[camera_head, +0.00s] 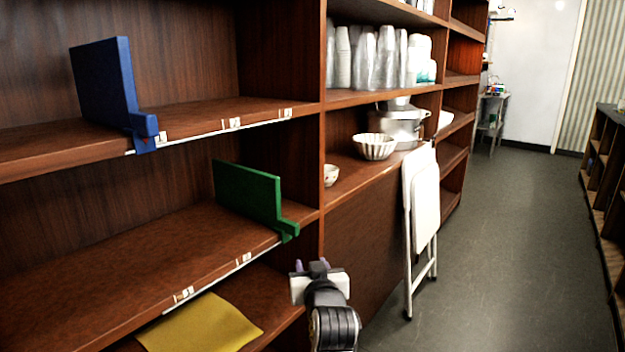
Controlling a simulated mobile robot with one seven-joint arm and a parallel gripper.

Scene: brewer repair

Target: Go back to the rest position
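My gripper (318,268) shows at the lower middle, at the end of my dark arm. It is in front of the wooden shelf unit (262,108), near the right end of the lower shelves. A white block-like part and small purplish bits show at its end. Its fingers are too small and turned away to tell whether they are open or shut. It appears apart from the green divider (248,192) on the middle shelf, above and left of it. A blue divider (104,82) stands on the upper shelf at the left.
A yellow sheet (203,326) lies on the lowest visible shelf. A white folded chair (424,205) leans against the shelving. A fluted bowl (374,147), a small bowl (331,175) and stacked cups (372,58) fill farther shelves. Grey floor (500,240) is clear at the right.

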